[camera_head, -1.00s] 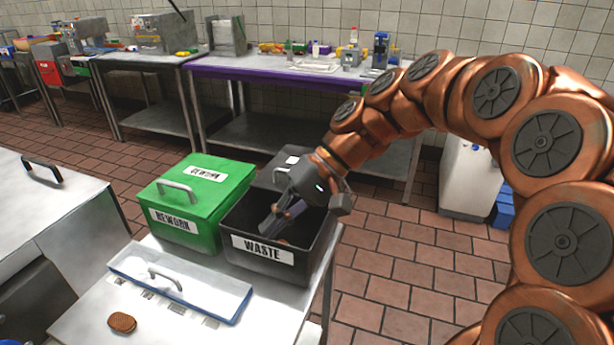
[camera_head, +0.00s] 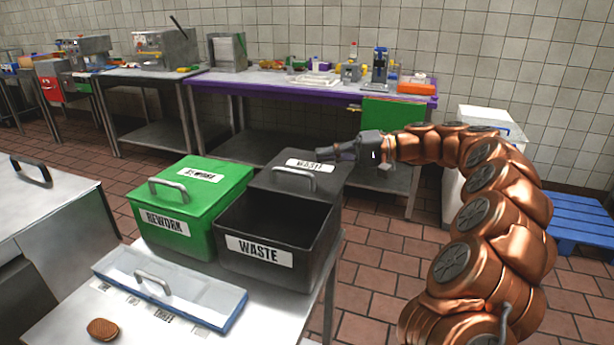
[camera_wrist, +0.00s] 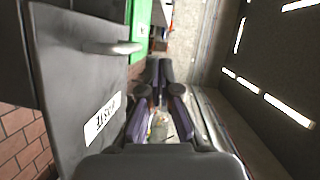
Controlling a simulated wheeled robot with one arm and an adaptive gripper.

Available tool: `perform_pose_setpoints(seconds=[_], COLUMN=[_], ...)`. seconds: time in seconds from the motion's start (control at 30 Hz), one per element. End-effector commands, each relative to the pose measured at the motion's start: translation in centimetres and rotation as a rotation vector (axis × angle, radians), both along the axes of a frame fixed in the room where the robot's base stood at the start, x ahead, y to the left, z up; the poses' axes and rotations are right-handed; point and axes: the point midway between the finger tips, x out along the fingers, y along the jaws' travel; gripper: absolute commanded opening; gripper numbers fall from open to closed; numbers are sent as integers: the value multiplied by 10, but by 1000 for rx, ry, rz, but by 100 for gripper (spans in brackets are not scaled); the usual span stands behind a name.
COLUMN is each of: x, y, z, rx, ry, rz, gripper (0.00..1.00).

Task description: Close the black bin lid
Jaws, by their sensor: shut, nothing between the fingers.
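The black bin (camera_head: 258,271) with a white WASTE label stands on the steel table, and its top is open. Its black lid (camera_head: 268,178) is raised at the back of the bin, its handle (camera_head: 294,176) and WASTE label facing the head camera. My gripper (camera_head: 322,154) is shut and empty at the lid's upper right edge, pointing left. In the wrist view the lid (camera_wrist: 70,90) fills the left side, beside my closed fingers (camera_wrist: 157,75). I cannot tell whether the fingers touch the lid.
The green REWORK bin (camera_head: 160,244), with its lid down, stands left of the black bin. A shallow tray with a clear cover (camera_head: 200,293) and a brown biscuit (camera_head: 102,329) lie in front. A purple-edged table (camera_head: 260,82) stands behind.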

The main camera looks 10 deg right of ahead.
Motion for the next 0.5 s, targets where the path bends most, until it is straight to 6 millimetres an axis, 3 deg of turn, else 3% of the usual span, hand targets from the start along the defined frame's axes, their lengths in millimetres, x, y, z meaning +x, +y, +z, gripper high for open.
perform_pose_setpoints(seconds=[0.03,0.23,0.4,0.5], x=[8,26,31,32], y=[-15,-59,-75,-75], z=[-11,-29,-34,-34], rx=[13,51,62,64], ry=[-13,-64,-85,-89], rz=[-27,-101,-125,-127], gripper=[0,0,0,0])
